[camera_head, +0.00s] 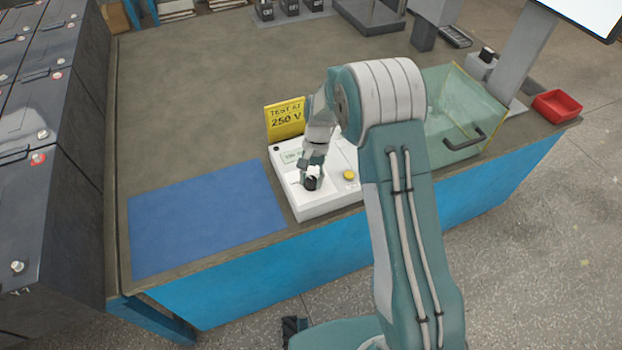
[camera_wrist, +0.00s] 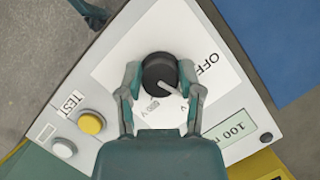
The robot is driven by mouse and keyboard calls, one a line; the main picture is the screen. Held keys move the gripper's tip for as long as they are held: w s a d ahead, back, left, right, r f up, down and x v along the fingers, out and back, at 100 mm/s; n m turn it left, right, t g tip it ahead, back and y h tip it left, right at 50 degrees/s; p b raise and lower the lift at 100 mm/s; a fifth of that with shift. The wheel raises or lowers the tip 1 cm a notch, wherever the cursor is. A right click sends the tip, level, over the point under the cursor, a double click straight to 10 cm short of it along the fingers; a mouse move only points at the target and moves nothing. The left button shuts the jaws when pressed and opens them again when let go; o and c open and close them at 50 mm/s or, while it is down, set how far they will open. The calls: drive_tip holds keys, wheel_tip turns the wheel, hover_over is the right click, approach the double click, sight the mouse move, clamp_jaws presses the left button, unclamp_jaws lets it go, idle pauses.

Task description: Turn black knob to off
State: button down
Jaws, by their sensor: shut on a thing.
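The black knob (camera_wrist: 158,70) is on the sloping top of a white tester (camera_wrist: 112,66). Its light pointer line points toward the lower right in the wrist view, below the printed OFF label (camera_wrist: 207,62) and near a partly hidden voltage label. Another voltage label (camera_wrist: 151,106) is below the knob. My gripper (camera_wrist: 160,75) is shut on the knob, one finger on each side. In the head view, my gripper (camera_head: 312,174) reaches down onto the knob (camera_head: 311,184) at the tester's front left.
The tester carries a yellow TEST button (camera_wrist: 91,122), a white button (camera_wrist: 62,148) and a display (camera_wrist: 232,127). A yellow "TEST AT 250 V" sign (camera_head: 285,119) stands behind it. A blue mat (camera_head: 205,220) lies left; a clear green cover (camera_head: 455,105) stands right.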

drive_tip(key=n, duration=0.2)
drive_tip(key=n+h, duration=0.1)
drive_tip(key=n, duration=0.1)
drive_tip(key=shift+w+n+h, duration=0.15)
drive_tip(key=shift+n+h, duration=0.95)
drive_tip(key=shift+n, duration=1.2)
drive_tip(key=shift+c, duration=1.3)
unclamp_jaws()
drive_tip(key=shift+a, duration=0.1)
drive_tip(key=v, duration=1.2)
